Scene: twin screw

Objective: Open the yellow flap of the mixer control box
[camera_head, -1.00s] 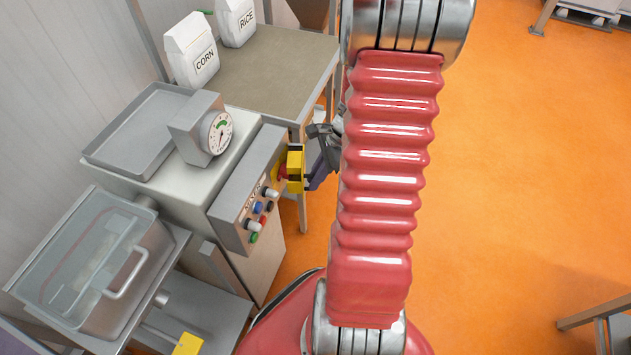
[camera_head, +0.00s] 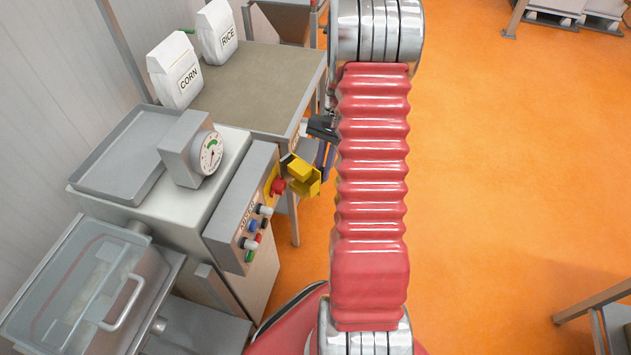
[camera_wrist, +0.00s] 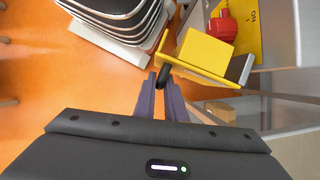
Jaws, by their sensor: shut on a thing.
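The mixer control box (camera_head: 238,200) is a grey slanted panel on the side of the pale cabinet, with several knobs and buttons. Its yellow flap (camera_head: 303,173) stands swung out from the panel at the upper end, and a red button (camera_head: 278,187) shows beside it. In the wrist view the yellow flap (camera_wrist: 205,52) is just ahead of the fingers and the red button (camera_wrist: 222,27) is uncovered on a yellow plate. My gripper (camera_wrist: 163,82) is shut on the flap at a small dark peg on its edge. In the head view my arm partly hides the gripper.
A dial scale (camera_head: 192,150) with a grey tray (camera_head: 125,155) sits on the cabinet. A table (camera_head: 265,85) behind it holds CORN (camera_head: 175,72) and RICE (camera_head: 217,35) bags. A lidded steel tub (camera_head: 85,290) is at lower left.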

